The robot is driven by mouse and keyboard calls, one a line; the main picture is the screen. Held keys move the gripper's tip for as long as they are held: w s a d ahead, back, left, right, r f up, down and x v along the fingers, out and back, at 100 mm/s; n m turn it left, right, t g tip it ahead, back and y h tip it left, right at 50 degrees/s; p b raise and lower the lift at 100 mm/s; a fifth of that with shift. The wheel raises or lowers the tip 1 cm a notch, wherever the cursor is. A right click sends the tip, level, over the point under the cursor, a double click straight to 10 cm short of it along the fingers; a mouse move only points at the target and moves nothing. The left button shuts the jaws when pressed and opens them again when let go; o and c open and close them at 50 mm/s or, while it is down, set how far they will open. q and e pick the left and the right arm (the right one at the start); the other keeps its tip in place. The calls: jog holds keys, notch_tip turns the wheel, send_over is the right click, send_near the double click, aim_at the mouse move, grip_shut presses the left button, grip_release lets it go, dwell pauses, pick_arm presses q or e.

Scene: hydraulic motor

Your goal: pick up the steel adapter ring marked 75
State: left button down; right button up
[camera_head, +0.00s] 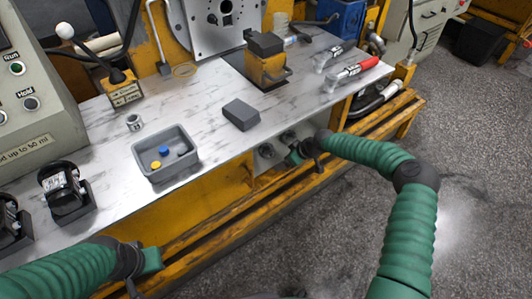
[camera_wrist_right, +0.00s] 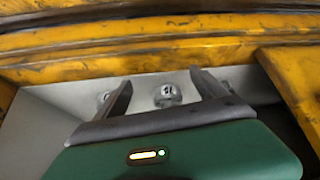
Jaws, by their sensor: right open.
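Several small steel rings stand on a pale shelf below the tabletop. In the right wrist view, one ring (camera_wrist_right: 167,95) is between my fingers and bears a small dark marking, apparently upside down and hard to read. Another ring (camera_wrist_right: 103,98) is partly hidden by the left finger, and a third (camera_wrist_right: 226,86) shows beside the right finger. My right gripper (camera_wrist_right: 160,88) is open and empty, in front of the rings. In the head view, my right gripper (camera_head: 293,156) is at the shelf opening. My left gripper (camera_head: 145,272) is low at the left; its fingers are unclear.
A yellow beam (camera_wrist_right: 150,45) crosses the right wrist view beyond the shelf. On the tabletop are a steel fitting (camera_head: 134,122), a grey tray (camera_head: 190,161) with blue and yellow pieces, and a dark grey block (camera_head: 241,114).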

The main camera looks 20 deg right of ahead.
aim_at(268, 148)
jog(key=w+a+b, duration=0.1)
jog(key=w, duration=0.1)
jog(key=w+a+f+b, duration=0.1)
jog(key=w+a+b, duration=0.1)
jog(key=w, duration=0.1)
jog(key=w+a+b, duration=0.2)
jog(key=w, duration=0.1)
jog(key=shift+f, duration=0.25)
jog(key=shift+w+b, duration=0.15)
jog(key=shift+b, duration=0.2)
jog(key=shift+r, duration=0.1)
jog(key=shift+c, duration=0.3)
jog(key=shift+w+r, duration=0.1)
grip_shut()
